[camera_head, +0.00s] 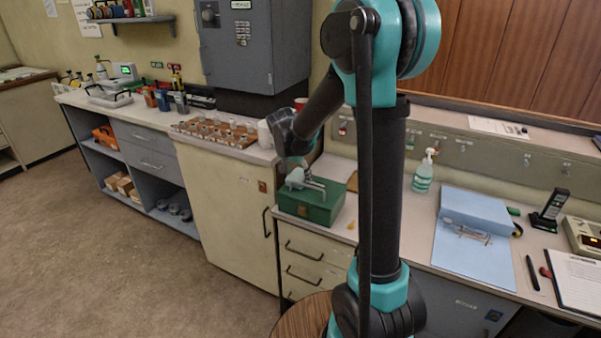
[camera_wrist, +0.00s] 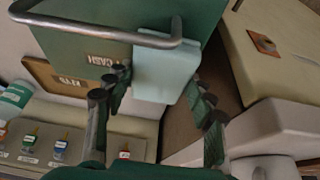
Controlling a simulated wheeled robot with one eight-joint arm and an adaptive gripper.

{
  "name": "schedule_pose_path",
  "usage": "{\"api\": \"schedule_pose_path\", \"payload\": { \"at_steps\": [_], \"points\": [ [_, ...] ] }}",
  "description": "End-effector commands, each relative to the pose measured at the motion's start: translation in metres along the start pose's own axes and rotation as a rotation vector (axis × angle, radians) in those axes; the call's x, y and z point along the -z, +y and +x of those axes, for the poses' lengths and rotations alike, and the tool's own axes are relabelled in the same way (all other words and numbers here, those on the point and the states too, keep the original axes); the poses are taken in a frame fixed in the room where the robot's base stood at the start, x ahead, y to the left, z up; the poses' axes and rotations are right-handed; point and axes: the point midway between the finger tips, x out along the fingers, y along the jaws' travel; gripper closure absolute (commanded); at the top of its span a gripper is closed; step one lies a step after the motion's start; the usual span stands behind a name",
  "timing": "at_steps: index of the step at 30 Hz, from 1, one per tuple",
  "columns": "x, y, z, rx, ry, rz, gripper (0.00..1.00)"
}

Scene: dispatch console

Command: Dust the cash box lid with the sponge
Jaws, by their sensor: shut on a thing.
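The green cash box (camera_head: 310,207) stands on the counter, its lid closed and a metal carry handle on top. In the wrist view, the box (camera_wrist: 95,48) fills the upper left, with an upside-down CASH label and the handle crossing in front. My gripper (camera_head: 299,172) is just above the lid. In the wrist view, my gripper's fingers (camera_wrist: 163,88) are shut on the pale blue-green sponge (camera_wrist: 166,72). The sponge (camera_head: 294,179) is over the lid beside the handle; whether it touches the lid cannot be told.
A tray of small items (camera_head: 215,132) sits left of the box. A grey wall cabinet (camera_head: 252,45) hangs behind. My arm hides part of the counter.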

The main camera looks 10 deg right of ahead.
Motion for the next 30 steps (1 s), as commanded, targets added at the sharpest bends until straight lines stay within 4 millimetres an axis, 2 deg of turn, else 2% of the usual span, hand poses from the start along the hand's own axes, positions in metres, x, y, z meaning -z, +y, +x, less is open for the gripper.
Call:
{"api": "schedule_pose_path", "payload": {
  "at_steps": [10,12,13,15,16,17,24,30],
  "points": [
    [-0.016,-0.001,-0.005,0.001,-0.001,-0.003,0.69],
    [-0.022,0.0,-0.007,0.001,-0.002,-0.002,0.77],
    [-0.025,0.0,-0.008,0.001,-0.003,-0.002,0.77],
    [-0.031,0.0,-0.009,0.001,-0.005,-0.003,0.87],
    [-0.034,0.0,-0.01,0.001,-0.006,-0.003,0.87],
    [-0.035,0.0,-0.011,0.0,-0.007,-0.004,0.92],
    [-0.04,0.001,-0.008,0.001,-0.009,-0.004,0.91],
    [-0.03,0.001,-0.005,0.0,-0.008,-0.002,0.92]
  ]
}}
